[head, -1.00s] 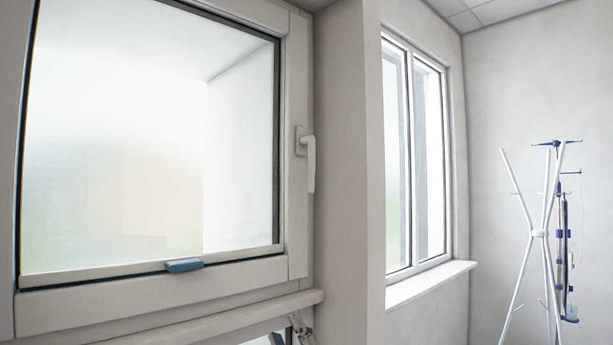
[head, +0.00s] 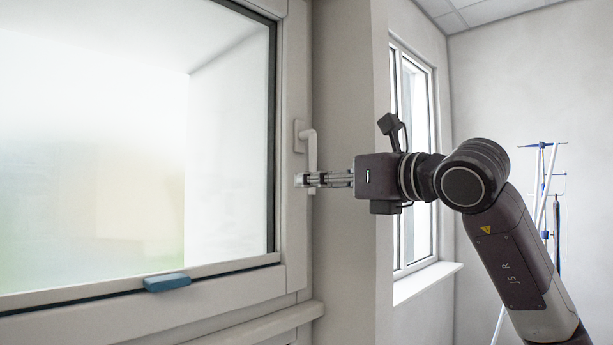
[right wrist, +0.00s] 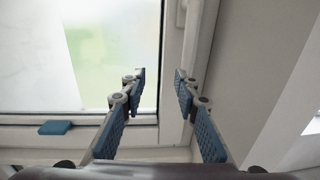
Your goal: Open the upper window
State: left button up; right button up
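The upper window (head: 110,130) fills the left of the head view, its light frame and frosted pane looking closed. Its white handle (head: 312,148) hangs straight down on the right side of the frame. My right gripper (head: 303,180) reaches in from the right, its fingertips at the handle's lower end. In the right wrist view my right gripper (right wrist: 160,88) has its blue-padded fingers apart with nothing visible between them. Whether a finger touches the handle cannot be told. My left gripper is not in view.
A blue block (head: 167,282) sits on the lower window frame; it also shows in the right wrist view (right wrist: 55,127). A ledge (head: 255,327) runs below. A wall pillar (head: 345,110) and second window (head: 413,150) stand to the right. A white stand (head: 543,190) is farther back.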

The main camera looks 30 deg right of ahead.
jog(key=shift+m+h, duration=0.6)
jog(key=shift+h, duration=0.3)
jog(key=w+p, duration=0.1)
jog(key=w, duration=0.1)
jog(key=w+d+r, duration=0.1)
jog(key=w, duration=0.1)
jog(key=w+d+p, duration=0.1)
jog(key=w, duration=0.2)
jog(key=shift+d+r+p, duration=0.2)
jog(key=shift+p, duration=0.15)
jog(key=shift+c, duration=0.7)
grip_shut()
